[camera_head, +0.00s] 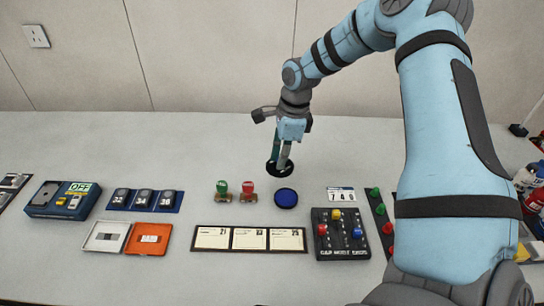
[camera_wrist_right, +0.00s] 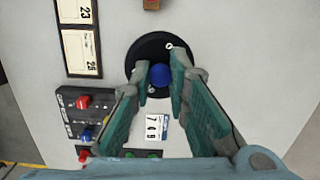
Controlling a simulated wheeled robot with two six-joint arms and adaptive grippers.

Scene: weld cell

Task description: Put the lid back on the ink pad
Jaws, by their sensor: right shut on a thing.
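My right gripper (camera_head: 283,166) is shut on the lid (camera_head: 273,170), a black round disc. The lid shows larger in the right wrist view (camera_wrist_right: 148,50), with a blue round knob (camera_wrist_right: 160,74) between the fingertips (camera_wrist_right: 161,84). The ink pad (camera_head: 286,199) is a blue disc with a dark rim on the table, uncovered in the head view. The lid appears just behind it there, apart from it and seemingly raised. The pad cannot be made out in the wrist view, where the lid seems to hide it. My left gripper is out of view.
Green (camera_head: 222,191) and red (camera_head: 248,192) stamps stand left of the pad. A row of cards (camera_head: 249,250) lies in front. A number tile (camera_head: 341,195) and a black knob box (camera_head: 326,243) are at right. The table behind the lid is clear.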

